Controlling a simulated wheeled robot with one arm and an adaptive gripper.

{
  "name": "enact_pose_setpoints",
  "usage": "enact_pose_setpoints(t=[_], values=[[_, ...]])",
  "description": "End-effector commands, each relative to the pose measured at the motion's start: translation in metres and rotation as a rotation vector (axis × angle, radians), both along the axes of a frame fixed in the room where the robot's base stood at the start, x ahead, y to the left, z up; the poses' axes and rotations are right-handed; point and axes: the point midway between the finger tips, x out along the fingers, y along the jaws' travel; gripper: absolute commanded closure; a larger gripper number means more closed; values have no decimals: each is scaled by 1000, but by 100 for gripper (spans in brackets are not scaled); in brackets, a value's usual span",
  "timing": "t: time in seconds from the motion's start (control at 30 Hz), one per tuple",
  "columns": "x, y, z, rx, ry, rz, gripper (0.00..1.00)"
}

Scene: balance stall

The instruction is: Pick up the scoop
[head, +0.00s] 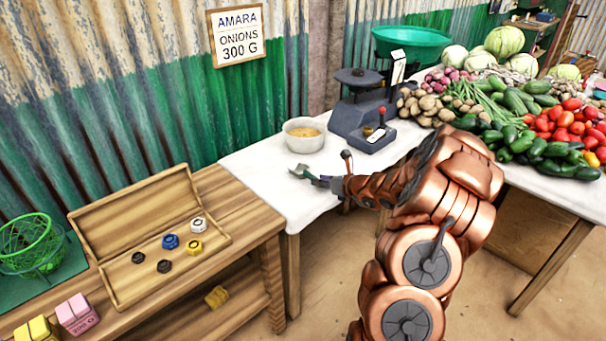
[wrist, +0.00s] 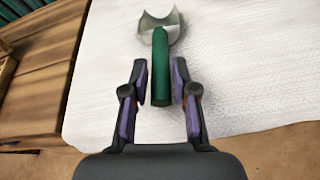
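The scoop (wrist: 160,65) has a green handle and a metal head, and it lies on the white cloth-covered table (wrist: 235,70). In the wrist view the handle runs between my gripper's (wrist: 159,82) two fingers. A gap shows between each finger and the handle, so my gripper is open around it without holding it. In the head view the scoop (head: 302,172) lies near the table's front edge, with its metal head pointing left. My arm hides part of my gripper (head: 325,181) there.
A bowl (head: 304,146) with yellowish contents and a dark scale (head: 362,112) stand behind the scoop. Vegetables are heaped to the right. A wooden bench (head: 235,197) at the left holds an open box (head: 125,290) with several small weights. White cloth around the scoop is clear.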

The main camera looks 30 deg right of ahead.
Motion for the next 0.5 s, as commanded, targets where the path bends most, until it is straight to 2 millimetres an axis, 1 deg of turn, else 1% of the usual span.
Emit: enact_pose_setpoints(t=[0.1, 0.3, 0.5], values=[[14, 4, -3, -1, 1, 4, 72], [34, 7, -13, 0, 4, 2, 72], [42, 8, -14, 0, 1, 0, 72]])
